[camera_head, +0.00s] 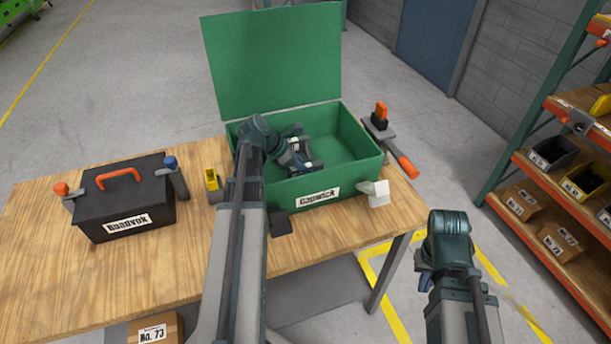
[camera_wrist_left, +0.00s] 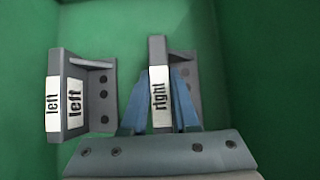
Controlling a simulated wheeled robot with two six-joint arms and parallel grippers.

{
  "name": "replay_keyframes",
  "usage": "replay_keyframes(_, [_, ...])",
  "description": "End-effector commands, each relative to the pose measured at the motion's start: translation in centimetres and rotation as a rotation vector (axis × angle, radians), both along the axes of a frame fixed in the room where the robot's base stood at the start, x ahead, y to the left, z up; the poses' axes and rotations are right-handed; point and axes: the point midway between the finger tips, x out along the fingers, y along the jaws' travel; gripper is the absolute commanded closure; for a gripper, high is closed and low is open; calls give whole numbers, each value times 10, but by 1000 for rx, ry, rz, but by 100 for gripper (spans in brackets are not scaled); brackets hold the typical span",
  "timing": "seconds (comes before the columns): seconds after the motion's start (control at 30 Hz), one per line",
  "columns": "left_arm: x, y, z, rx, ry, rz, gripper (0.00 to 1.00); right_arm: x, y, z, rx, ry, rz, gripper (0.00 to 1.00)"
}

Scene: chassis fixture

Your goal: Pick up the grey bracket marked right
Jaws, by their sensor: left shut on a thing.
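The grey bracket marked right (camera_wrist_left: 158,55) stands in the green box (camera_head: 348,202), in the middle of the left wrist view, with its white label facing the camera. My left gripper (camera_wrist_left: 160,105) is shut on it, one blue finger on each side. In the head view this gripper (camera_head: 300,157) is down inside the box and the bracket is hard to make out there. A second grey bracket marked left (camera_wrist_left: 78,100) stands to the left of it, apart from the fingers. My right gripper (camera_head: 424,284) is mostly hidden behind its wrist, off the table's right side.
The box walls surround the left gripper; its green lid (camera_head: 272,60) stands open behind. A black toolbox (camera_head: 122,208) with an orange handle stands at the left. A clamp with orange handles (camera_head: 392,150) is at the box's right. Shelves (camera_head: 570,190) stand at the far right.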

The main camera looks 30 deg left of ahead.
Motion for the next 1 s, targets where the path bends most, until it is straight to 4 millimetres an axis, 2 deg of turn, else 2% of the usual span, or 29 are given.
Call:
replay_keyframes(0.37, [0,0,1,-1,-1,0,100,0,0,1,0,0,0,100])
replay_keyframes(0.57, [0,0,12,-1,-1,0,100,0,0,12,0,0,0,100])
replay_keyframes(0.77, [0,0,36,-1,-1,0,100,0,0,35,0,0,0,100])
replay_keyframes(1.0, [0,0,73,-1,-1,0,100,0,0,73,0,0,0,100])
